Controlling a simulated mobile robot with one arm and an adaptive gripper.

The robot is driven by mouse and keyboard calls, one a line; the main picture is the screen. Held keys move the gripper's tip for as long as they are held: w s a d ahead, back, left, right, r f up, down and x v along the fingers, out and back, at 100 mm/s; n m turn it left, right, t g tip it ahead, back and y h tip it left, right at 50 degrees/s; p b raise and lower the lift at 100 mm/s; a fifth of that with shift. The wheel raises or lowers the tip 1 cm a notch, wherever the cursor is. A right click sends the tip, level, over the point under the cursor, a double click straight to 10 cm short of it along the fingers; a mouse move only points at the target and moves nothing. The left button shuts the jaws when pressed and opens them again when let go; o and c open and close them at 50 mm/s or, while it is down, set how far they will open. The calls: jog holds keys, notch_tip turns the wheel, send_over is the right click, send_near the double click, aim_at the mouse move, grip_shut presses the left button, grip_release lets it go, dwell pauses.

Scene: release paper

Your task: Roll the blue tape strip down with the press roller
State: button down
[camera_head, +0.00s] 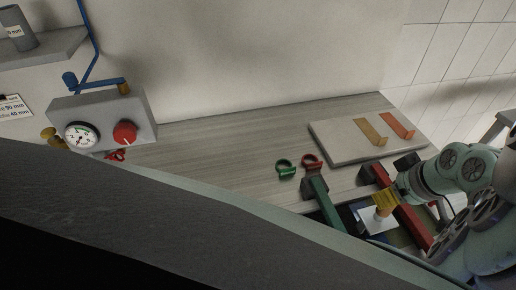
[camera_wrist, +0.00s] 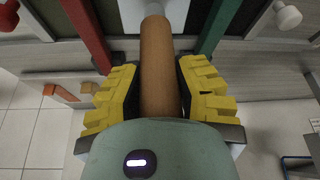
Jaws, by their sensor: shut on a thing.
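My gripper (camera_head: 385,202) is at the right of the head view, its yellow fingers low over the work area between a green bar (camera_head: 325,200) and a red bar (camera_head: 408,218). In the wrist view, my gripper (camera_wrist: 158,80) is shut on the brown cylindrical handle (camera_wrist: 157,45) of what looks like the press roller. A pale part (camera_wrist: 153,8) shows at the handle's far end. A white piece (camera_head: 376,222) lies beneath my gripper in the head view. Whether the roller touches anything below is hidden.
A pale board (camera_head: 340,143) with a tan strip (camera_head: 371,132) and an orange strip (camera_head: 398,125) lies behind. Green (camera_head: 286,169) and red (camera_head: 312,162) rings sit left of my gripper. A gauge box (camera_head: 103,120) stands far left. The bench (camera_head: 220,140) between is clear.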

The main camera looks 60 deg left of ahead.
jog(key=shift+s+d+r+p, duration=0.1)
jog(key=shift+s+d+p, duration=0.15)
jog(key=shift+d, duration=0.25)
jog(key=shift+s+d+p, duration=0.1)
jog(key=shift+d+p, duration=0.1)
jog(key=shift+d, duration=0.3)
jog(key=shift+s+d, duration=0.1)
jog(key=shift+d, duration=0.05)
jog(key=shift+s+d+p, duration=0.25)
jog(key=shift+d+p, duration=0.05)
jog(key=shift+d, duration=0.5)
